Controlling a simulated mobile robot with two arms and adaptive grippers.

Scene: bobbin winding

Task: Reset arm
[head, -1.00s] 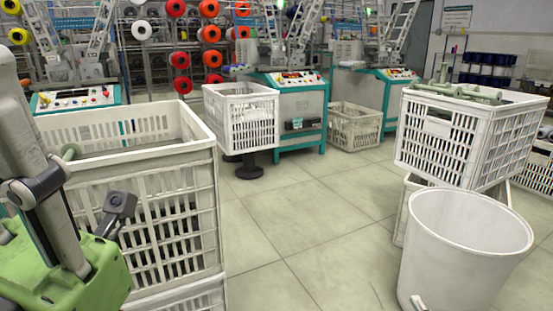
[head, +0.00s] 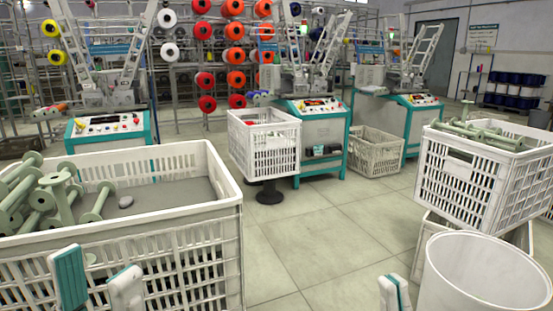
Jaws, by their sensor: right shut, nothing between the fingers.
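My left gripper (head: 98,270) is at the bottom left, in front of the near white crate (head: 200,225). My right gripper (head: 394,289) shows only as white and teal fingertips at the bottom edge, left of the white bin. It is shut and empty. Most of both arms is out of view. Several pale green bobbins (head: 60,200) lie in the left part of the near crate, and a small grey object (head: 126,202) lies on its grey surface.
A white round bin (head: 485,275) stands at the lower right. A stacked crate (head: 463,182) holding more bobbins (head: 480,132) is behind it. A smaller crate (head: 264,146) stands on a dark pedestal before the teal winding machines (head: 318,130). The middle floor (head: 330,235) is clear.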

